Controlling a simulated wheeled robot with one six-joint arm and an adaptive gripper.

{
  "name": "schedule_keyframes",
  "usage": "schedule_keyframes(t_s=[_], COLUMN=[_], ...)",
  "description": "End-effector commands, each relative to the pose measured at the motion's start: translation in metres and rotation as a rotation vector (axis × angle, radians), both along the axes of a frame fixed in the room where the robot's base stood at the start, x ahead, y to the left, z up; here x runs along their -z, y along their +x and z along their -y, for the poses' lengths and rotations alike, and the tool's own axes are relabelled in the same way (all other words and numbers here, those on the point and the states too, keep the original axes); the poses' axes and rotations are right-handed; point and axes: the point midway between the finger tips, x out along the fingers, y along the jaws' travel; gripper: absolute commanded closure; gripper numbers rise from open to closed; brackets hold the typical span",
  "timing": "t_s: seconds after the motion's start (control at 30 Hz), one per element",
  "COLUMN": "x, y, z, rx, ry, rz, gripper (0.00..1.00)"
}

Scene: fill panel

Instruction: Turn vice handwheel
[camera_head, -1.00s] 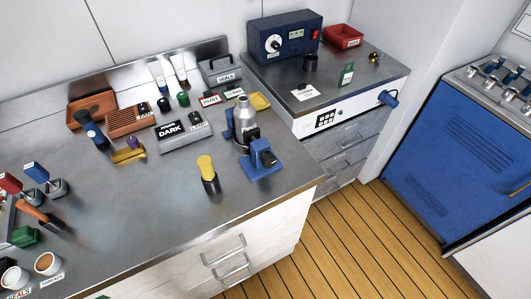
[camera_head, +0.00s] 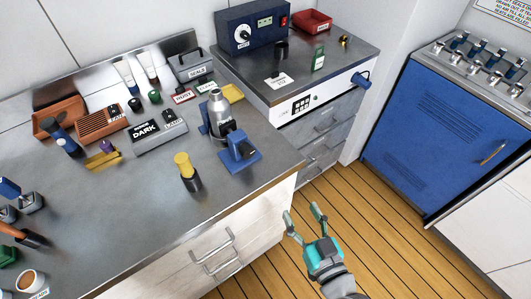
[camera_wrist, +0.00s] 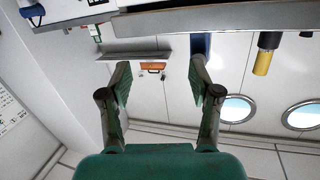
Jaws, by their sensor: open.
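The blue vice (camera_head: 240,157) stands at the front right corner of the metal bench. A silver bottle-shaped part (camera_head: 217,108) stands upright at it, and I cannot tell whether the jaws clamp it. I cannot clearly make out the handwheel. My gripper (camera_head: 302,211) is open and empty, in front of the bench and right of the vice, apart from it. In the wrist view, which looks upside down, my gripper's fingers (camera_wrist: 160,66) are spread with nothing between them. A blue piece (camera_wrist: 201,44), perhaps part of the vice, shows behind the right finger.
A black cylinder with a yellow top (camera_head: 185,168) stands left of the vice. A sign marked DARK (camera_head: 150,132) and several tools and trays lie farther left. A lower cabinet (camera_head: 290,98) stands behind right, a blue locker (camera_head: 420,130) at right. The wooden floor (camera_head: 370,235) is open.

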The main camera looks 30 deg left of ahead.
Motion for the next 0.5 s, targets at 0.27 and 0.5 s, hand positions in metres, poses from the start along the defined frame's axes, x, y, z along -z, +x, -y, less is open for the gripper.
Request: schedule_keyframes(t_s=[0.27,0.5], x=[-0.056,-0.065], y=[0.005,0.006], z=[-0.066,-0.083], rx=[-0.238,-0.279], ry=[0.036,0.043], rz=[0.120,0.141], gripper=[0.37,0.37])
